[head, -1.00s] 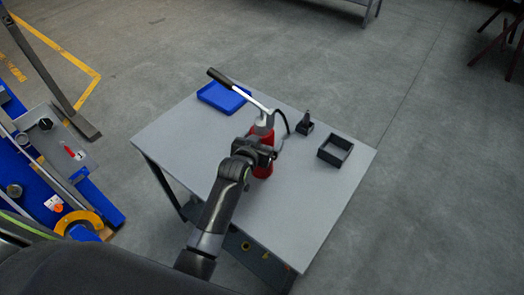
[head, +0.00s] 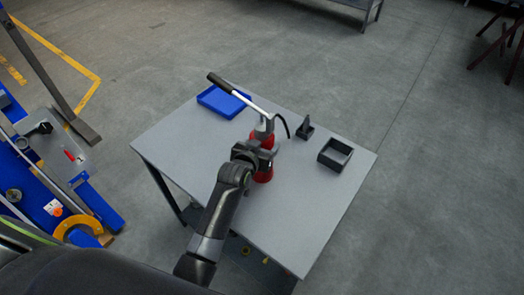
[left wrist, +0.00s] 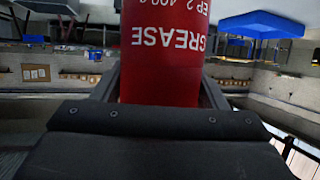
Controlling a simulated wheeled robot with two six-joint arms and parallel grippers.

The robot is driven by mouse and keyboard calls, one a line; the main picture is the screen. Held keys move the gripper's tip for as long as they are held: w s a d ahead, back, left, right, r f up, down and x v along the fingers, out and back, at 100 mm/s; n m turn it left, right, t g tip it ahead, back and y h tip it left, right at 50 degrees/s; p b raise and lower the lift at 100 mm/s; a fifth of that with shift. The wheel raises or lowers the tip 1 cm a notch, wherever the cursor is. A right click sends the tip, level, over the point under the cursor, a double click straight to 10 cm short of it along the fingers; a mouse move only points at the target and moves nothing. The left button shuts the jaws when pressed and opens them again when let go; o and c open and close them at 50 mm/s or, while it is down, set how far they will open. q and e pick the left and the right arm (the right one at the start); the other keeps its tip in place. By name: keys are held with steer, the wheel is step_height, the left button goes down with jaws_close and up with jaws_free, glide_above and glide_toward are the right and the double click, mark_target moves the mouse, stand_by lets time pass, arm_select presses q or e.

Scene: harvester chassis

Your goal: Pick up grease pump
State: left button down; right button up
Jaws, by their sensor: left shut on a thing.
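The grease pump (head: 264,173) is a red cylinder with a silver head and a long lever with a black grip, upright at the middle of the grey table (head: 300,205). My left gripper (head: 263,155) is shut around its red body from the near side. In the left wrist view the red body (left wrist: 165,60) fills the space between the fingers, its "GREASE" lettering upside down. The gripper hides part of the body in the head view. I cannot tell whether the pump's base touches the table. My right gripper is not in view.
A blue tray (head: 238,107) lies at the table's back left, under the lever. A small black holder (head: 304,132) and an open black box (head: 335,154) stand to the pump's right. The blue chassis (head: 35,185) is at the left. The near right tabletop is clear.

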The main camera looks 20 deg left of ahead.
arm_select(q)
steer(key=shift+w+r, duration=0.1)
steer(key=shift+r, duration=0.2)
